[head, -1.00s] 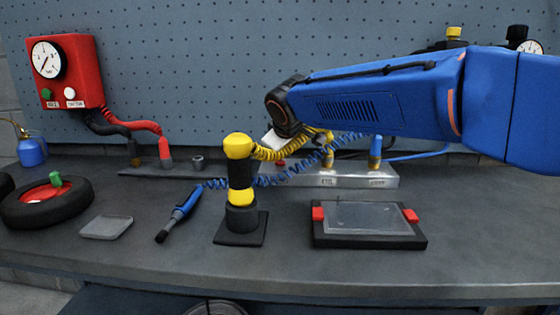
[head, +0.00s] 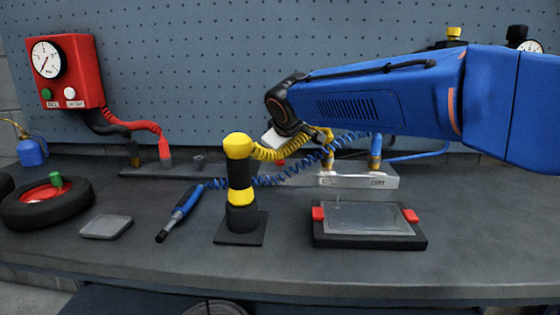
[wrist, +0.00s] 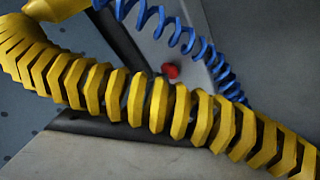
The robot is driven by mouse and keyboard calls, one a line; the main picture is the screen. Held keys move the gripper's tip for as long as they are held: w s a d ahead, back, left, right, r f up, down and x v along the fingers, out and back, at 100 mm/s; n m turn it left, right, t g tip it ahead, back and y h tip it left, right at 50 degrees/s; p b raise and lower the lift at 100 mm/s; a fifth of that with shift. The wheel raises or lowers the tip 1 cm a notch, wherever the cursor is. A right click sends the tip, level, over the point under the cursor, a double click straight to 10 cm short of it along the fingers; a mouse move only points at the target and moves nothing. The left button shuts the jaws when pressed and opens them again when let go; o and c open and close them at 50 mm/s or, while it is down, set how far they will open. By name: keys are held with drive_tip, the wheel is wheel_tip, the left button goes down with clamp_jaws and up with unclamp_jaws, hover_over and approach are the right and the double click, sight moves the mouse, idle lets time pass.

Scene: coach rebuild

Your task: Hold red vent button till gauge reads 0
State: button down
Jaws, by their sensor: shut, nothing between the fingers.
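The red vent button (wrist: 171,71) shows in the wrist view as a small red knob on a grey surface, between the yellow coiled hose (wrist: 150,100) and the blue coil (wrist: 185,35). In the head view a small red spot (head: 281,162), likely the same button, shows just below my gripper. My gripper (head: 273,139) is shut and empty, above and apart from the button; its fingertips are hard to make out. A white gauge (head: 46,58) sits on the red box at left, and another gauge (head: 530,46) is partly cut off behind my arm at right. Their readings are too small to tell.
The yellow-and-black post (head: 239,185) and the yellow and blue coils crowd the space around my gripper. A silver block (head: 350,181) stands behind a black-framed tray (head: 368,240). A wheel (head: 48,207), grey pad (head: 105,227) and blue tool (head: 180,212) lie left. The front bench is clear.

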sight(281, 162)
drive_tip(key=shift+r, duration=0.8)
drive_tip(key=shift+r, duration=2.5)
